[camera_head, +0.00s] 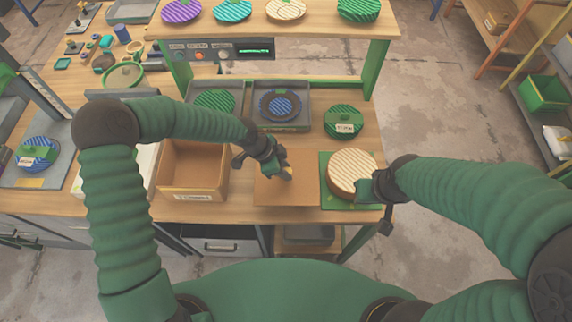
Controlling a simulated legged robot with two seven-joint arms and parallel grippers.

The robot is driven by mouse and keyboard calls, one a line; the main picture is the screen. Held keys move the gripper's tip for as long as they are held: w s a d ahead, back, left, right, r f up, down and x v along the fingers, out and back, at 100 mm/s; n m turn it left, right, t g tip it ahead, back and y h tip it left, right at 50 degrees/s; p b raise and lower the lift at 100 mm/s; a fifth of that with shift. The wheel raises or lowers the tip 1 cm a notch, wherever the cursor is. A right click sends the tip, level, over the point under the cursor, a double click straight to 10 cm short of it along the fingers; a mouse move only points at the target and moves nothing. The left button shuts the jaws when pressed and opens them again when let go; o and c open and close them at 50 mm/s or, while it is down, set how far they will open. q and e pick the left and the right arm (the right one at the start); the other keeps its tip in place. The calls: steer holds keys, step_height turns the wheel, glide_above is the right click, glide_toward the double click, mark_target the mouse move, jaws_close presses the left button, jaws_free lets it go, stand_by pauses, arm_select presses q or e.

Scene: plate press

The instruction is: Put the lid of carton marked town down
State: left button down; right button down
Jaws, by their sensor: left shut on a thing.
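An open brown carton (194,166) stands on the table left of centre, with a small white label (193,197) on its front whose word is too small to read surely. A flat brown square lid (268,193) is level to the right of the carton, off its opening. My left gripper (287,173) is shut on the lid near its middle, from above. Whether the lid touches the table I cannot tell. My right gripper (368,190) is at the right edge of a pale striped disc (350,170); its fingers are not clear.
The disc rests on a green mat (333,201) near the table's front right. Behind are grey trays with a green disc (215,101) and a blue disc (279,105), and a labelled green disc (343,120). A shelf (296,30) with several discs stands at the back.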

mark_target(286, 168)
arm_select(q)
steer(key=w, duration=0.3)
steer(key=shift+w+f, duration=0.1)
steer(key=shift+f, duration=0.15)
steer(key=f, duration=0.1)
steer(key=f+p, duration=0.1)
steer(key=shift+s+f+p, duration=0.3)
steer(key=shift+f, duration=0.1)
steer(key=shift+s+f, duration=0.1)
steer(key=shift+f, duration=0.15)
steer(key=shift+d+f, duration=0.15)
steer(key=shift+d, duration=0.05)
steer(key=c, duration=1.1)
jaws_free()
steer(key=shift+a, duration=0.15)
arm_select(e)
steer(key=shift+w+a+r, duration=0.2)
steer(key=shift+r, duration=0.55)
